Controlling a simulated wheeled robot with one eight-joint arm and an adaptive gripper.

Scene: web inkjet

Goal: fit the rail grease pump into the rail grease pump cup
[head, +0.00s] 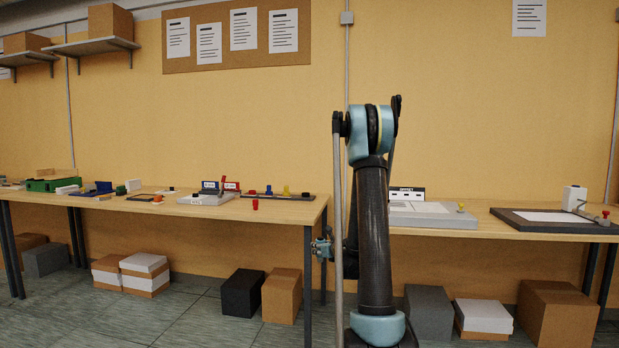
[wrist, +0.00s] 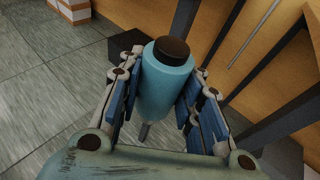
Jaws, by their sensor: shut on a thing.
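The rail grease pump (wrist: 165,88) appears to be the light blue cylinder with a dark brown round top and a thin grey stem below. In the wrist view it sits between the blue finger pads of my gripper (wrist: 165,95), which is shut on it. In the head view my gripper (head: 322,247) hangs low beside my arm, near the end of the left table, and the pump is too small to make out there. I cannot single out the rail grease pump cup in either view.
The left table (head: 270,213) carries small coloured parts, trays and a red piece (head: 255,204). The right table (head: 480,231) holds a grey plate (head: 430,218) and a dark-framed board (head: 520,229). Boxes stand under both, including a black one (head: 242,292). A table leg (head: 308,275) stands near my gripper.

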